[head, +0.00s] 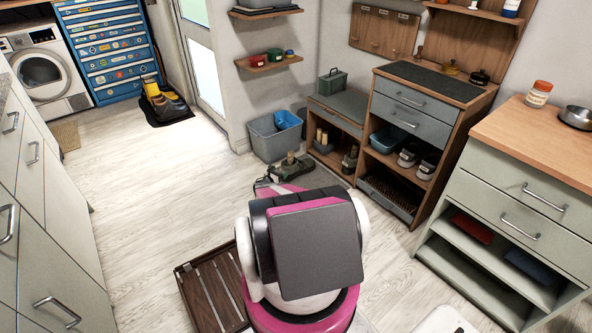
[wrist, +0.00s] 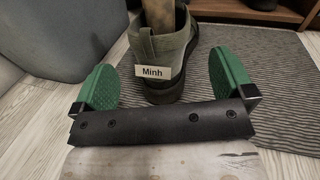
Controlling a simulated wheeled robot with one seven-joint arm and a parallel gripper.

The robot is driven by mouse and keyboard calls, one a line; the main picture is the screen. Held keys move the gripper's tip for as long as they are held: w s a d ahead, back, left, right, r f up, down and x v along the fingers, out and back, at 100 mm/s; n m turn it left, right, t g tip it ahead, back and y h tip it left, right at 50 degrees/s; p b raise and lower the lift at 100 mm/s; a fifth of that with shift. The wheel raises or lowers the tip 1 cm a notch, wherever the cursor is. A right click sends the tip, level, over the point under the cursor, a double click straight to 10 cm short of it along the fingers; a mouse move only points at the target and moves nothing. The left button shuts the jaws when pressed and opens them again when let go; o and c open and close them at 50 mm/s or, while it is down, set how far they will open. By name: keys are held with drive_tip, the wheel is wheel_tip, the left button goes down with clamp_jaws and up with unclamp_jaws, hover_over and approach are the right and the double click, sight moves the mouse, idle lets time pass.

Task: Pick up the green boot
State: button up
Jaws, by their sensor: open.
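The green boot (wrist: 172,48) stands upright on a grey ribbed mat (wrist: 262,75) in the wrist view, its heel toward me, with a white "Minh" label on the back. A brown shaft-like piece rises from its top. My gripper (wrist: 166,78) is open, with one green pad to the left and one to the right of the heel. Gaps show between boot and pads; how far the boot reaches between them I cannot tell.
A grey bin (head: 272,138) with a blue item stands just behind the footwear. A wooden shelf unit (head: 412,130) holding shoes is to the right. A slatted wooden rack (head: 212,292) lies left of my base. The floor at left centre is clear.

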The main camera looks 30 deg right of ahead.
sight(298, 164)
drive_tip(key=x, duration=0.8)
drive_tip(key=shift+w+d+f, duration=0.1)
drive_tip(key=shift+w+d, duration=0.1)
drive_tip(key=shift+d, duration=0.05)
drive_tip(key=c, duration=1.2)
drive_tip(key=shift+c, duration=0.7)
drive_tip(key=shift+r, duration=0.2)
